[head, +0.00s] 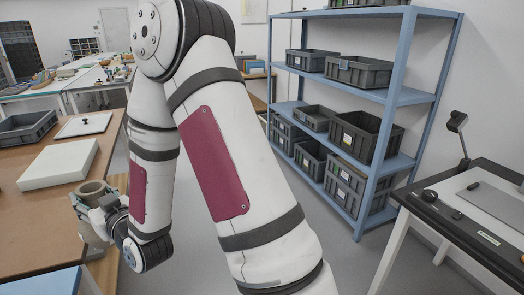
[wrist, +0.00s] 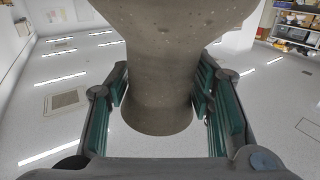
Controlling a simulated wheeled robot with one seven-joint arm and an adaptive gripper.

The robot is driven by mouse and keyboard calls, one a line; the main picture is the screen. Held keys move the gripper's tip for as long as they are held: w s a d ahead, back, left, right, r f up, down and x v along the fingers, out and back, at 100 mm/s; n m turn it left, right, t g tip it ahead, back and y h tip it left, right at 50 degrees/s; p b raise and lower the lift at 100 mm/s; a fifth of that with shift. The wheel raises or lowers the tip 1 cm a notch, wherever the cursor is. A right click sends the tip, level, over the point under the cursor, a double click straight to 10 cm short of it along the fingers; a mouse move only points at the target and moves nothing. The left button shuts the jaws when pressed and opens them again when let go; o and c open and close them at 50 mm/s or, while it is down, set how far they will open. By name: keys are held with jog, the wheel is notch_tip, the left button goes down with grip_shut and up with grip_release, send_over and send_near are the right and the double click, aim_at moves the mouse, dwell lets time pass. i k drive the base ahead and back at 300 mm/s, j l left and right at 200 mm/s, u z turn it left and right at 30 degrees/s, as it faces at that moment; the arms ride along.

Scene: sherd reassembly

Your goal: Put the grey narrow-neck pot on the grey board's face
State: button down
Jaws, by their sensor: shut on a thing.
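The grey narrow-neck pot (head: 93,188) is in my gripper (head: 110,208) at the lower left of the head view, beside the brown table's edge. In the wrist view the pot (wrist: 160,60) fills the upper middle, wide at the top, narrowing, then flaring slightly at the bottom. The green finger pads of my gripper (wrist: 161,90) stand on both sides of its narrower part. The pot is clear of the floor seen behind it. I cannot clearly pick out the grey board; a flat grey panel (head: 497,205) on the right table may be it.
The brown table (head: 30,210) at left bears a white block (head: 60,165), a pale plate with a knob (head: 84,125) and a grey crate (head: 27,128). A blue shelf rack (head: 384,125) with grey bins stands at right. Open floor lies between.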

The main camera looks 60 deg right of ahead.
aim_at(507, 202)
jog(key=j+z, duration=0.1)
jog(key=z, duration=0.3)
jog(key=i+j+z, duration=0.1)
jog(key=z, duration=0.3)
jog(key=j+z, duration=0.15)
jog(key=z, duration=0.25)
jog(key=j+z, duration=0.1)
jog(key=z, duration=0.3)
jog(key=i+z, duration=0.15)
jog(key=z, duration=0.25)
jog(key=i+j+z, duration=0.1)
jog(key=z, duration=0.3)
jog(key=i, duration=0.2)
